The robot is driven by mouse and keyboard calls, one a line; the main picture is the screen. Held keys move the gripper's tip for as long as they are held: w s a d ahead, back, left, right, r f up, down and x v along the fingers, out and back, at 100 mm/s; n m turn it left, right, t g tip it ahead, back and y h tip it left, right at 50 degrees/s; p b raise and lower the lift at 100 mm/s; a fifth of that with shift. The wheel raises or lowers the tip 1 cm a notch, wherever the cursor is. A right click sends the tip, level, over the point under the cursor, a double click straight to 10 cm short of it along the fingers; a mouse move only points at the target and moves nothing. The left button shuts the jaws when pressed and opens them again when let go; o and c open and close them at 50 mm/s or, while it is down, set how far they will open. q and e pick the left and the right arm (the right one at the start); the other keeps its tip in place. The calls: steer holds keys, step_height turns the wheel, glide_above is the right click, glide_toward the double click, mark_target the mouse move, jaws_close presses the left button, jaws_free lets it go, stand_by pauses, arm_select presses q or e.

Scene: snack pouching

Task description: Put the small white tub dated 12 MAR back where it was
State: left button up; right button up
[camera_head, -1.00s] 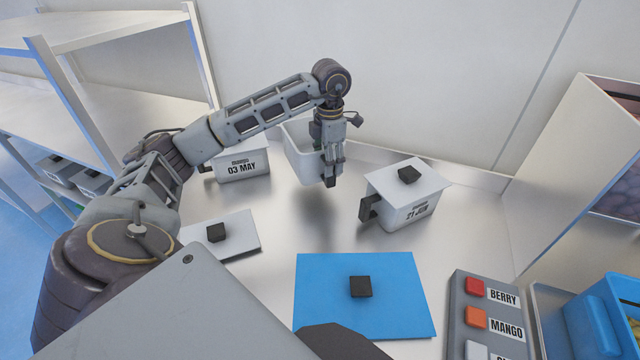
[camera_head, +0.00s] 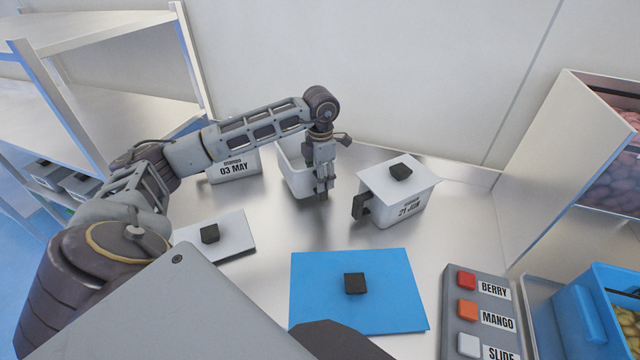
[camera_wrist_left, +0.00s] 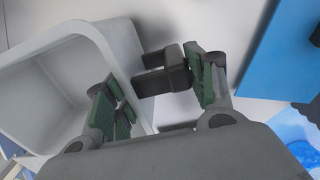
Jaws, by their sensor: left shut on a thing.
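An open small white tub (camera_head: 294,178) is at the back middle of the metal worktop in the head view; its date label is not visible. My left gripper (camera_head: 323,188) is at its right side, pointing down and shut on it. The left wrist view shows the tub's pale wall (camera_wrist_left: 60,75), its empty-looking inside and a black handle (camera_wrist_left: 163,78) between the green-padded fingers (camera_wrist_left: 155,95). Whether the tub touches the worktop is unclear. My right gripper is not in view.
A white tub marked 03 MAY (camera_head: 235,170) stands left, and a lidded tub marked 21 JUN (camera_head: 398,205) right. A white lid with a black knob (camera_head: 230,240) lies front left.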

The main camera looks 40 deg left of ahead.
arm_select(q)
step_height(320, 180, down, 3)
steer(key=shift+r, duration=0.2)
steer(key=shift+f, duration=0.25)
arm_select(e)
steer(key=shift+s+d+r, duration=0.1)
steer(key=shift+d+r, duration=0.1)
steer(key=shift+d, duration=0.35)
arm_select(q)
steer(key=shift+f, duration=0.1)
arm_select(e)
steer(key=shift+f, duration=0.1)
arm_select(q)
steer(key=o, duration=1.7)
steer(key=shift+c, duration=0.2)
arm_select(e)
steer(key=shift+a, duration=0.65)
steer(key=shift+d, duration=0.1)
